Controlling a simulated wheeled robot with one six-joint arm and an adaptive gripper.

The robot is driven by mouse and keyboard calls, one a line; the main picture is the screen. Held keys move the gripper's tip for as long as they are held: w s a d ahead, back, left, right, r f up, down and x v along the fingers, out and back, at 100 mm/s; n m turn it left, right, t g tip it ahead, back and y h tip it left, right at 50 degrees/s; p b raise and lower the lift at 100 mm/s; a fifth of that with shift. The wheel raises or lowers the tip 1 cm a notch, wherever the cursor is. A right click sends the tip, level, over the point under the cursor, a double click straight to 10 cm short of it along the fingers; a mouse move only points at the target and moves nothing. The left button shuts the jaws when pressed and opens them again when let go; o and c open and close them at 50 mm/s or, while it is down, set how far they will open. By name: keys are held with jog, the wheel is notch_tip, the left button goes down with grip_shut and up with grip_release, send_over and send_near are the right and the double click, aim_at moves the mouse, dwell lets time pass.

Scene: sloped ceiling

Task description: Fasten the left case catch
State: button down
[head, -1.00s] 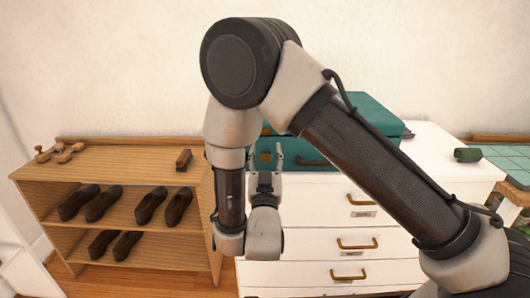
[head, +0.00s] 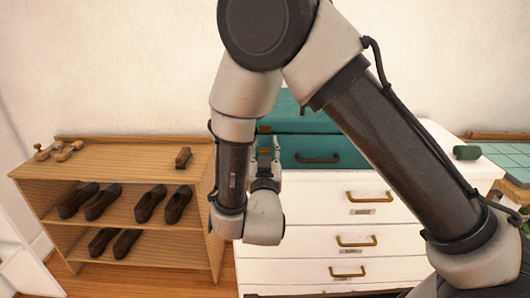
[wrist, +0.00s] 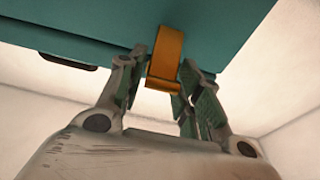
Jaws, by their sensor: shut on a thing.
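The teal case (head: 335,148) lies on top of the white drawer cabinet, with its dark handle (head: 318,159) on the front. It looks shut, though my arm hides part of it. The left case catch (wrist: 166,52) is a brass-coloured tab on the case front, seen close up in the wrist view. My gripper (wrist: 160,76) is at the case's front left, its two fingers on either side of the catch and shut on it. In the head view my gripper (head: 265,152) is small and partly covered by my arm. The right catch is hidden.
The white drawer cabinet (head: 300,215) has brass pulls. A wooden shelf (head: 120,150) with dark shoes (head: 150,203) and a brush (head: 183,157) stands at left. A green roll (head: 466,152) lies on the cabinet's right end, near a green mat (head: 505,160).

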jog(key=r+g, duration=0.1)
jog(key=w+g, duration=0.1)
jog(key=g, duration=0.1)
jog(key=shift+w+r, duration=0.1)
jog(key=shift+r, duration=0.25)
jog(key=shift+w+r+g, duration=0.15)
jog(key=shift+w+g, duration=0.15)
jog(key=shift+g, duration=0.35)
jog(key=shift+w+r+g, duration=0.15)
jog(key=shift+w+g, duration=0.1)
jog(key=shift+g, duration=0.4)
jog(key=c, duration=1.2)
grip_release()
jog(key=shift+o, duration=0.2)
jog(key=v, duration=1.2)
jog(key=shift+d, duration=0.15)
jog(key=shift+r, duration=0.1)
jog(key=shift+c, duration=0.2)
